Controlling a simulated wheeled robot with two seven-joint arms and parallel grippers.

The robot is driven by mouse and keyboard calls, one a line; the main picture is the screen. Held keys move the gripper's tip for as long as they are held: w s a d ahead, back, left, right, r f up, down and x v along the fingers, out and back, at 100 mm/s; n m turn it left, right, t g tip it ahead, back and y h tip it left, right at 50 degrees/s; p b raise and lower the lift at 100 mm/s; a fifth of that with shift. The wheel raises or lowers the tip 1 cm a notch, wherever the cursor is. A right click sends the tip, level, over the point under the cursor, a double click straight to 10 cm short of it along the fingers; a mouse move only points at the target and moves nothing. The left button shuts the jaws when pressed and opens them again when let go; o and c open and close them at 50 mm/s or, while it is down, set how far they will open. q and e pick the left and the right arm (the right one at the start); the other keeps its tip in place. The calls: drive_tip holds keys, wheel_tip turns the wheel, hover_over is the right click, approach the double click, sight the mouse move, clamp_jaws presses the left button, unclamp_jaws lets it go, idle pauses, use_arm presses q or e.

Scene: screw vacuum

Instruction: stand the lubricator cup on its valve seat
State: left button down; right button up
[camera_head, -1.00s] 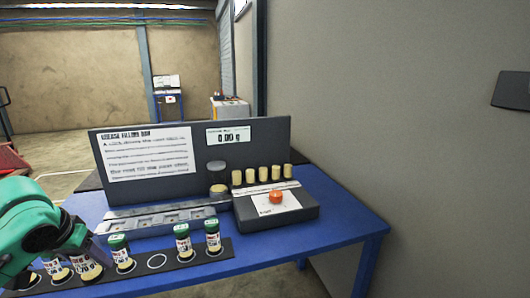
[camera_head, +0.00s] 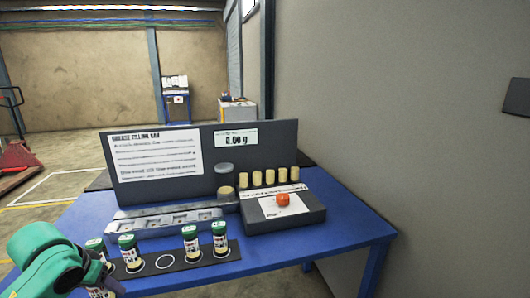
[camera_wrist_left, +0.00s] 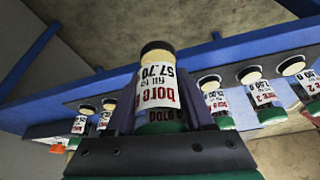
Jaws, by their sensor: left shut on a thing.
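My left gripper (camera_head: 104,282) is at the lower left of the head view, in front of the row of cups. In the left wrist view its fingers (camera_wrist_left: 160,112) are shut on a lubricator cup (camera_wrist_left: 158,85) with a white "bore" label reading 57.70, a dark band and a pale end. In the head view only part of this held cup (camera_head: 98,292) shows, at the bottom edge. I cannot tell from these frames whether it is clear of the table. The valve seat is not clearly identifiable. My right gripper is not in view.
Similar green-topped cups (camera_head: 130,253) stand on a dark strip with an empty ring (camera_head: 165,262). Behind are a grey tray (camera_head: 150,225), a dark box with a red button (camera_head: 283,200), pale cylinders (camera_head: 270,178) and an upright panel (camera_head: 155,155). The blue table's right side (camera_head: 345,225) is clear.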

use_arm(q)
drive_tip(key=shift+s+f, duration=0.15)
drive_tip(key=shift+f, duration=0.1)
drive_tip(key=shift+s+d+f, duration=0.1)
drive_tip(key=shift+d+f, duration=0.25)
drive_tip(key=shift+f, duration=0.3)
drive_tip(key=s+d+f+p, duration=0.2)
drive_tip(key=d, duration=0.8)
drive_tip(key=s+d+f+m+p, duration=0.1)
drive_tip(key=s+d+f+p, duration=0.1)
drive_tip(key=d, duration=0.9)
drive_tip(key=shift+s+f, duration=0.5)
drive_tip(key=shift+s, duration=0.25)
